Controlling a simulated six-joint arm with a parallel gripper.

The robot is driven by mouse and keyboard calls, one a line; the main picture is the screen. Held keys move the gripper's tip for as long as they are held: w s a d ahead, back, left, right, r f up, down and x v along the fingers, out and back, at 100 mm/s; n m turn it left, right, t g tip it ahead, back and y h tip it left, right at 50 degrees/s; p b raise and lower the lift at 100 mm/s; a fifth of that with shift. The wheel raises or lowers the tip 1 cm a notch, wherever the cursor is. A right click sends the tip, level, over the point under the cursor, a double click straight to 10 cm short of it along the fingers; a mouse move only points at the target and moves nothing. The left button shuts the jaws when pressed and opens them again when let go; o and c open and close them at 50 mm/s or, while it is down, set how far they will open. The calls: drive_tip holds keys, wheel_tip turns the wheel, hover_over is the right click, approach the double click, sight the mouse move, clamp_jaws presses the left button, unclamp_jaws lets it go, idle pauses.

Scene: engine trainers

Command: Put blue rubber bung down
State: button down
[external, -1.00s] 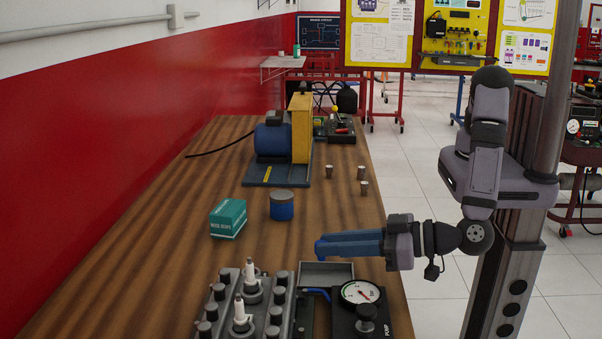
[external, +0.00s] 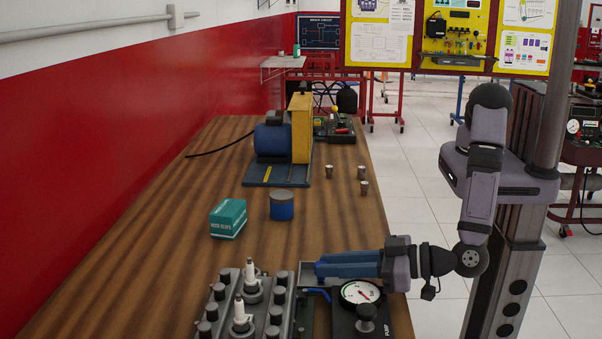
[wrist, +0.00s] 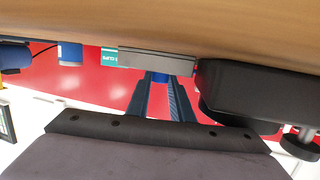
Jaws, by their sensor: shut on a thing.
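My gripper (external: 322,269) reaches left across the table's right edge, low over a small grey metal tray (external: 306,279). In the wrist view my gripper (wrist: 164,84) is shut on the blue rubber bung (wrist: 158,76), which shows as a small blue piece between the fingertips. The bung is right by the grey tray (wrist: 150,61). In the external view the blue fingers hide much of the tray, and the bung is hard to tell apart from them. I cannot tell whether the bung touches the tray.
A pump with a round gauge (external: 361,292) stands close on the near right side. A grey block with black posts and two white plugs (external: 241,315) is at the near left. A teal box (external: 229,218) and blue tin (external: 281,205) stand behind. Three small metal cups (external: 361,173) are farther back.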

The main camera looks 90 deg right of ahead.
drive_tip(key=shift+f, duration=0.3)
drive_tip(key=c, duration=1.6)
unclamp_jaws()
drive_tip(key=shift+r, duration=0.1)
drive_tip(key=shift+o, duration=0.2)
drive_tip(key=shift+r, duration=0.1)
drive_tip(key=shift+s+a, duration=0.15)
drive_tip(key=shift+s, duration=0.2)
drive_tip(key=b+v, duration=0.2)
drive_tip(key=v, duration=0.4)
drive_tip(key=shift+s+r, duration=0.1)
drive_tip(key=shift+s, duration=0.2)
drive_tip(key=shift+w, duration=0.1)
